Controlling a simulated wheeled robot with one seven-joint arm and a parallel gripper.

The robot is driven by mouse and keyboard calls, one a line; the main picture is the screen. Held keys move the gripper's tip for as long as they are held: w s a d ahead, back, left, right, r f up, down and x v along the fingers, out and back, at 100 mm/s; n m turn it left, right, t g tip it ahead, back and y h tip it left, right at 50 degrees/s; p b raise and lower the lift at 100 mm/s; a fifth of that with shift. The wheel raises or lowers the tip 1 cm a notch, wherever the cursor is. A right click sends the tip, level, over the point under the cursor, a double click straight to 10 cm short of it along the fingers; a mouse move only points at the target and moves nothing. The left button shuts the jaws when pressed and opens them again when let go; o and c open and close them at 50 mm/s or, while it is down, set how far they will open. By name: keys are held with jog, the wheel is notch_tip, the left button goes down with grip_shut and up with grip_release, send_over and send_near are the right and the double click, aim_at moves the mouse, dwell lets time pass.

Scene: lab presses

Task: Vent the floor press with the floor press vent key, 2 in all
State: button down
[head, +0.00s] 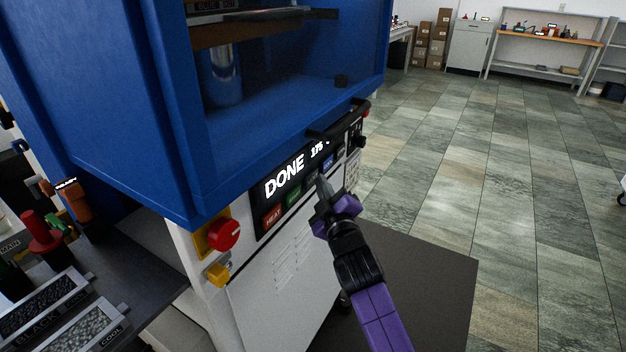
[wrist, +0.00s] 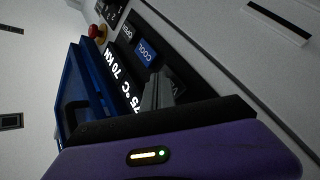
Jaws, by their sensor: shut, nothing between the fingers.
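The floor press (head: 110,110) is a large blue frame on a white cabinet at the left and middle of the head view. Its black control panel (head: 262,228) has a display (head: 285,180) reading DONE and a number, above a row of keys. A red HEAT key (head: 273,215) and a green key (head: 294,199) show. A blue COOL key (wrist: 145,52) shows in the wrist view, beside a dark key (wrist: 127,33). My gripper (head: 321,183) is shut and empty, its tips at the panel over a key right of the green one.
A red emergency knob (head: 224,234) and a yellow part (head: 218,274) sit on the cabinet's near corner. A black handle (head: 340,122) juts out above the panel. A bench with trays (head: 60,318) stands at the lower left. The tiled floor (head: 480,170) to the right is clear.

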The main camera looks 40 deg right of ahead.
jog(key=shift+w, duration=0.2)
jog(key=shift+s, duration=0.1)
dwell(0.4)
jog(key=shift+s+d+p, duration=0.2)
jog(key=shift+s+p, duration=0.45)
jog(key=shift+s, duration=0.05)
jog(key=s+p, duration=0.1)
jog(key=p, duration=0.1)
jog(key=s+d+p, duration=0.1)
jog(key=s+p, duration=0.2)
jog(key=p, duration=0.1)
jog(key=shift+s+d, duration=0.35)
dwell(0.8)
